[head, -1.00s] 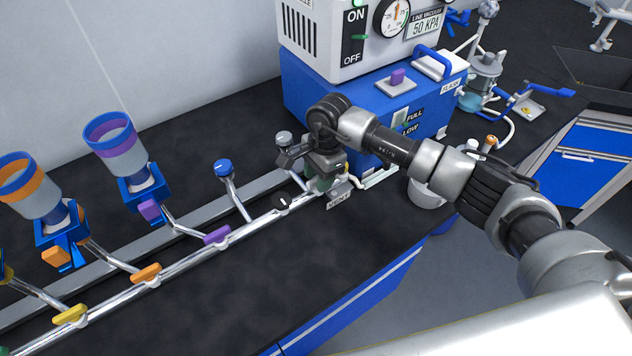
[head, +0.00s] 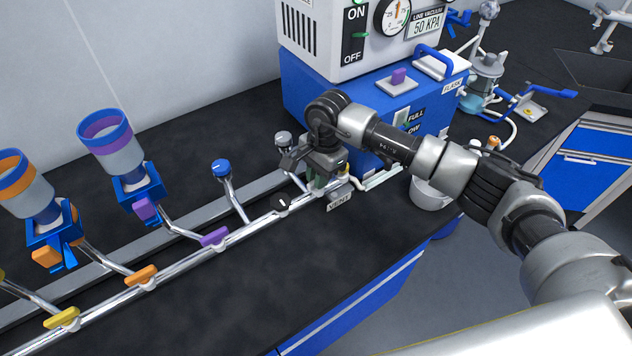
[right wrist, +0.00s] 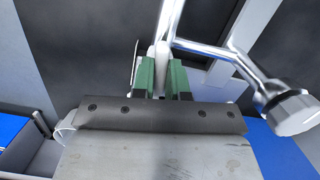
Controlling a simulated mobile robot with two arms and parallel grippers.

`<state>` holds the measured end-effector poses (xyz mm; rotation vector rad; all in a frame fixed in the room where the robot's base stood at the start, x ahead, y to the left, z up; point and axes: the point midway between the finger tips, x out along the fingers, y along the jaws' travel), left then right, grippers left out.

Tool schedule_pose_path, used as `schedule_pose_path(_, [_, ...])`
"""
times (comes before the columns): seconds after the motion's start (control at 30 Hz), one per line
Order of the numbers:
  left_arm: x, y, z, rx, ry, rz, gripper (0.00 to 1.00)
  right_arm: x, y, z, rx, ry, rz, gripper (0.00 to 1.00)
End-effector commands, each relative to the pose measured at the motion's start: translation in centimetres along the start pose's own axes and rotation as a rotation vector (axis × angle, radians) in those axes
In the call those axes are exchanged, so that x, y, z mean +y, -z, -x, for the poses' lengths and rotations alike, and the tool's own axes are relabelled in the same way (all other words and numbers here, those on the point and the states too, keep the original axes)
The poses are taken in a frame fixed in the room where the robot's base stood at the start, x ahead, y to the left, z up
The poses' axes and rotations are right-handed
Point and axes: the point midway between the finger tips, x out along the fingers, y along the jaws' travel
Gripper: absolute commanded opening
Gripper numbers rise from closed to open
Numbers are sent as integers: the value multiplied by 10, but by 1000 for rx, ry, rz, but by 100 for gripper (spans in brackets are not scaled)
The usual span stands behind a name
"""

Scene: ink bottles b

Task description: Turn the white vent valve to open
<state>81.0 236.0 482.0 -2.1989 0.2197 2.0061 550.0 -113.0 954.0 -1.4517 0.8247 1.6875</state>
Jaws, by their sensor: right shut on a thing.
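My right gripper (head: 318,184) reaches down over the right end of the metal manifold pipe, beside the label reading VENT (head: 339,201). In the head view the gripper hides the white vent valve. In the right wrist view the two green-padded fingers of the right gripper (right wrist: 161,80) are closed on the white valve handle (right wrist: 160,54), a narrow upright piece between them, next to the shiny pipe. How far the handle is turned cannot be told. My left gripper is not in view.
The manifold pipe (head: 182,266) carries purple (head: 214,237), orange (head: 141,275) and yellow (head: 62,318) valve handles. Two funnels stand at left. A blue-based pump unit (head: 300,95) stands close behind my gripper. The dark bench front is clear.

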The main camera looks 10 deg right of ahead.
Motion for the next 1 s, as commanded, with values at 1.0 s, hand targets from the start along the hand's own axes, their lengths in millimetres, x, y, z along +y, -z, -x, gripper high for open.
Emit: schedule_pose_path(1.0, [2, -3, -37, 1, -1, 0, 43, 0, 0, -1, 1, -39, 255, 0])
